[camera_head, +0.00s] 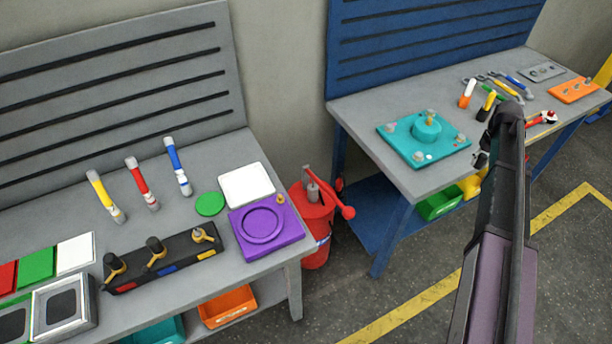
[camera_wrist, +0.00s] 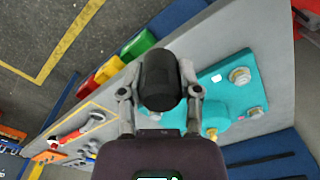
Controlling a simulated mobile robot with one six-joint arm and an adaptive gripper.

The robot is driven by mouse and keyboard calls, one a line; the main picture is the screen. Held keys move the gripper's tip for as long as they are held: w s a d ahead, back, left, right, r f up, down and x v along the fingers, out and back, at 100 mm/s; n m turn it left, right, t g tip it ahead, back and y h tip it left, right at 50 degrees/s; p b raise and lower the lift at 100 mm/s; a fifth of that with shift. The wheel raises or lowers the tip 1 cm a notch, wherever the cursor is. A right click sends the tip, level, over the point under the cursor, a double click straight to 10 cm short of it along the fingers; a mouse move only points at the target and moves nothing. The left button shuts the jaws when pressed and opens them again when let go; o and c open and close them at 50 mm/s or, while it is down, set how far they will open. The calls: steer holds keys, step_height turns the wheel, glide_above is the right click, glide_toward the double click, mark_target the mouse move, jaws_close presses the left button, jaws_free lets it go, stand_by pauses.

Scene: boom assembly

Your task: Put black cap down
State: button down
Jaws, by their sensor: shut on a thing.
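My gripper (camera_wrist: 158,92) is shut on a black cap (camera_wrist: 157,72), a dark rounded cylinder between its two fingers in the wrist view. The cap hides part of the grey table top and the edge of a teal plate (camera_wrist: 225,80) behind it. In the head view my arm reaches up over the right-hand table's front edge. My gripper (camera_head: 481,153) is small and dark there, and the cap cannot be told apart clearly. The teal plate (camera_head: 402,152) lies to its left on the table, with a raised round hub and several bolts.
The blue-legged table's grey top (camera_head: 365,108) is partly bare. Several tools lie behind my arm, near an orange plate (camera_head: 573,90). A green bin (camera_head: 438,204) sits below. The left table holds a purple plate (camera_head: 282,243) and a black holder (camera_head: 130,275); a red canister (camera_head: 313,225) stands between tables.

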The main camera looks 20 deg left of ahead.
steer(key=shift+w, duration=0.3)
steer(key=shift+a, duration=0.35)
